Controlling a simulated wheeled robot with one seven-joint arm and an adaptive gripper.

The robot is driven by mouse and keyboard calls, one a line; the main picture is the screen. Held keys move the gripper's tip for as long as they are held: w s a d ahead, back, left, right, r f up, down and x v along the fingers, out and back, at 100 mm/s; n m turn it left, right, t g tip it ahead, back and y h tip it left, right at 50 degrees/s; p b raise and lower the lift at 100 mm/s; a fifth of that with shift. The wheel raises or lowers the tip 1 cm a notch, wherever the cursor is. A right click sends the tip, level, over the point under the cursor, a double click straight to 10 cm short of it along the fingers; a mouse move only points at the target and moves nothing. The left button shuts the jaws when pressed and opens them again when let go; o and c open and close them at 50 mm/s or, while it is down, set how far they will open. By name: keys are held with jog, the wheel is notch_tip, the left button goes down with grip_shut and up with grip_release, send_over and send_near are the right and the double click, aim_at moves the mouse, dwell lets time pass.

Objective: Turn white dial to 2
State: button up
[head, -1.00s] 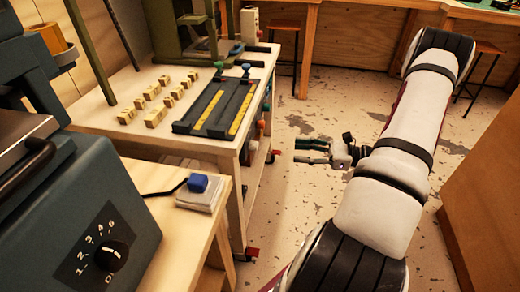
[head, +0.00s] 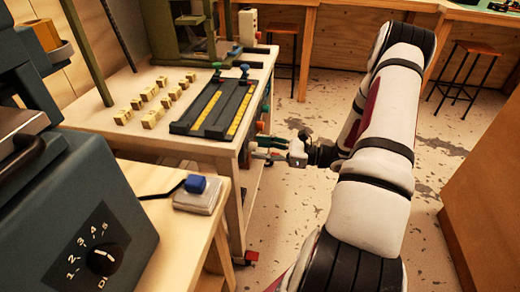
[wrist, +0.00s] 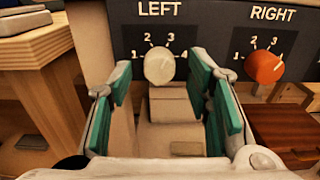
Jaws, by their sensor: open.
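The white dial (wrist: 159,68) is on a dark panel under the word LEFT in the wrist view, with numbers 1 to 4 around it. I cannot make out clearly where its mark points. My gripper (wrist: 160,88) is open, with green-padded fingers to the left and right of the dial in the picture and nothing held between them. I cannot tell how far the fingertips are from it. In the head view my gripper (head: 268,149) is beside the right side of the workbench (head: 190,146); the white dial cannot be made out there.
An orange dial (wrist: 264,66) under RIGHT sits close to my right finger. A black numbered dial (head: 102,260) is on the grey machine (head: 60,210) at the left. A blue button box (head: 197,194) lies on the near table. The floor (head: 290,205) beside the bench is clear.

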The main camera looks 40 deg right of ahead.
jog(key=shift+w+a, duration=0.25)
jog(key=shift+w, duration=0.05)
jog(key=shift+c, duration=0.5)
grip_shut()
jog(key=shift+n, duration=0.3)
jog(key=n+b, duration=0.2)
jog(key=n, duration=0.7)
jog(key=shift+d, duration=0.1)
